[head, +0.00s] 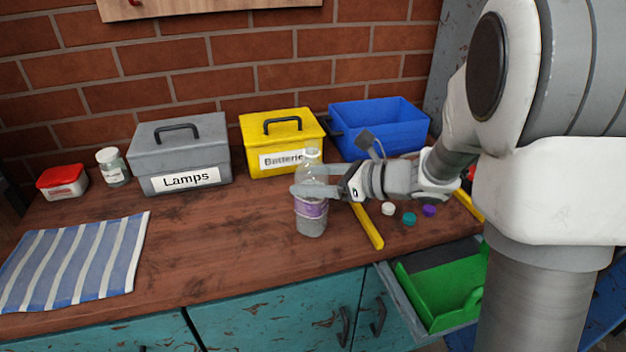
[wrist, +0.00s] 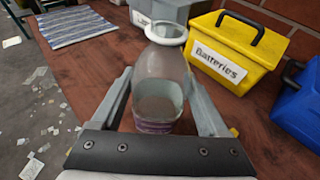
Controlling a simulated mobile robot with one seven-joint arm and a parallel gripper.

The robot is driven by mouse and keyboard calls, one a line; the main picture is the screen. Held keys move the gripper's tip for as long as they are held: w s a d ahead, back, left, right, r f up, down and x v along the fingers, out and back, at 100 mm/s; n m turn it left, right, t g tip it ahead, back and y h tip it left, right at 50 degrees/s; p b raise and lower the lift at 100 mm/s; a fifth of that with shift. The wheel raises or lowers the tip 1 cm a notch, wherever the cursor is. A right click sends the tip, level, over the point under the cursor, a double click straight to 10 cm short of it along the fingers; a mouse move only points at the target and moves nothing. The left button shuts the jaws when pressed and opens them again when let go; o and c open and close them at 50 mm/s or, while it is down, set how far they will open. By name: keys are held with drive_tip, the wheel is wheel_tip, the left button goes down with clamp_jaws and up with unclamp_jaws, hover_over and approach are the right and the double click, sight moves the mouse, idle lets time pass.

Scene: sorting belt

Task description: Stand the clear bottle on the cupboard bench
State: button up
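The clear bottle (head: 311,223) has a purple band and is upright at the middle of the wooden bench (head: 235,235). Its base appears to meet the bench top. My gripper (head: 306,186) reaches in from the right with its fingers on both sides of the bottle's body. In the wrist view, the bottle (wrist: 160,98) is between the two fingers of my gripper (wrist: 160,85), its pale neck ring toward the camera. The fingers are spread about as wide as the bottle. I cannot tell whether they press on it. The bottle's lower part is hidden in the wrist view.
Behind the bottle are the grey Lamps box (head: 148,160), yellow Batteries box (head: 250,130) and blue bin (head: 377,117). A jar (head: 114,169), red-lidded tub (head: 62,183) and striped cloth (head: 75,262) are left. Caps (head: 409,219) and yellow strips (head: 367,227) are right. An open drawer (head: 402,303) juts out in front.

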drive_tip(key=o, duration=0.3)
drive_tip(key=shift+r, duration=0.1)
